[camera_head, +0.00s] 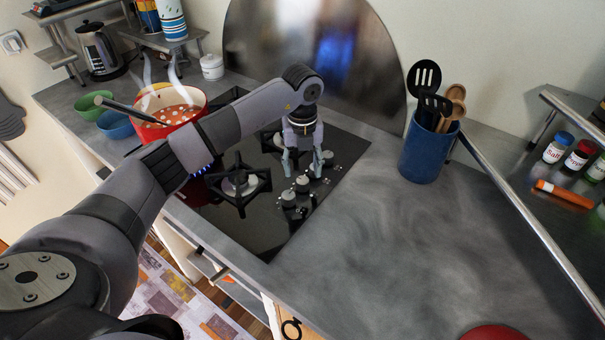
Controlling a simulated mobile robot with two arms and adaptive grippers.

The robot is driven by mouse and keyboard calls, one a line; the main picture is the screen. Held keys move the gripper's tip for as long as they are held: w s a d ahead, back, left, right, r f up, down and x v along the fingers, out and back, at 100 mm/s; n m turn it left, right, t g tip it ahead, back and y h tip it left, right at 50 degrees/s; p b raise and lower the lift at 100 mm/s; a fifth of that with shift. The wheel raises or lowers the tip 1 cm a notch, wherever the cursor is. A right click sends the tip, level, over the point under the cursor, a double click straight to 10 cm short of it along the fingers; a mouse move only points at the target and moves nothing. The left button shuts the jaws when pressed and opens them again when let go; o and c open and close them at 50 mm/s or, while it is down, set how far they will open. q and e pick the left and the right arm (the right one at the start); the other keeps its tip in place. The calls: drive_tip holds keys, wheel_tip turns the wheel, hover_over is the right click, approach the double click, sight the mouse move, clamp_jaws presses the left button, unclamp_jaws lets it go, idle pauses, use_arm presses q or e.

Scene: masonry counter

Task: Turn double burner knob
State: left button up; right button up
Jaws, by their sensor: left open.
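The black glass cooktop (262,232) is set into the grey counter. Several knobs stand in a row along its right side. The fingers partly hide those knobs. My right gripper is not in view.
A red pot (172,112) with a ladle steams over a lit blue flame at the left, behind my left arm. A bare burner (239,184) is left of the knobs. A blue utensil holder (424,150) stands to the right.

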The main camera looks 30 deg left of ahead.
sight(303, 180)
use_arm(q)
drive_tip(key=shift+f+p, duration=0.3)
drive_tip(key=shift+f, duration=2)
drive_tip(key=shift+c, duration=1.4)
drive_tip(key=c, duration=0.9)
